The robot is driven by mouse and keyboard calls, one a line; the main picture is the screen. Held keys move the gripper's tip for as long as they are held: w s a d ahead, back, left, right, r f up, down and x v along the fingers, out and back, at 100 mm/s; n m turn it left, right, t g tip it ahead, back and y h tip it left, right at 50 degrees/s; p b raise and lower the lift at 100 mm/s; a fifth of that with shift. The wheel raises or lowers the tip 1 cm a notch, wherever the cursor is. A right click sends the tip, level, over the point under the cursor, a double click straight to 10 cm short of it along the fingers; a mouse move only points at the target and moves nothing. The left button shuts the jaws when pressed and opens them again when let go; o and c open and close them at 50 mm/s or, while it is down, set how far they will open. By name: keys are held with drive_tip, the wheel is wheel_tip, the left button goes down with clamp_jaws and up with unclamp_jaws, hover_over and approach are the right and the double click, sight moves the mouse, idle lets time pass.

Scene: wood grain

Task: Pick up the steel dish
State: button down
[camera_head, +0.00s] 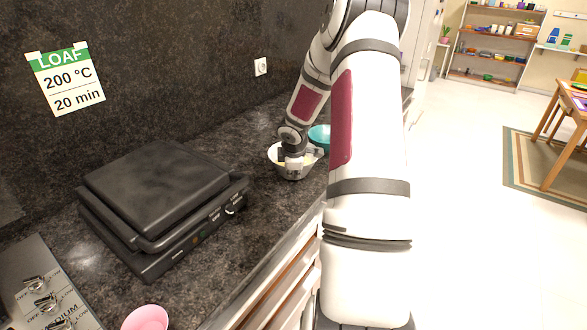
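The steel dish (293,175) is a round, pale grey metallic bowl on the dark speckled counter, in the middle of the head view. Something yellowish shows inside it, partly hidden by my gripper. My gripper (293,162) points down at the dish, with its end over or inside the near part of the bowl. The fingers are small and overlap the rim in the picture, so I cannot tell whether they touch or grip it.
A teal bowl (320,134) stands just behind the dish, partly hidden by my arm. A black contact grill (160,200) sits to the left. A pink bowl (147,318) and a stove panel (42,285) are at the front left. The wall (190,60) runs along the counter's back.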

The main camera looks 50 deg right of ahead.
drive_tip(key=shift+r, duration=0.1)
drive_tip(key=shift+d+r, duration=0.1)
drive_tip(key=shift+r, duration=0.4)
drive_tip(key=v, duration=0.2)
drive_tip(key=shift+r, duration=0.4)
drive_tip(key=s+a+r+b, duration=0.1)
drive_tip(key=s+a+b, duration=0.1)
drive_tip(key=s+a, duration=0.7)
drive_tip(key=s, duration=0.3)
drive_tip(key=shift+a, duration=0.25)
drive_tip(key=shift+r, duration=0.1)
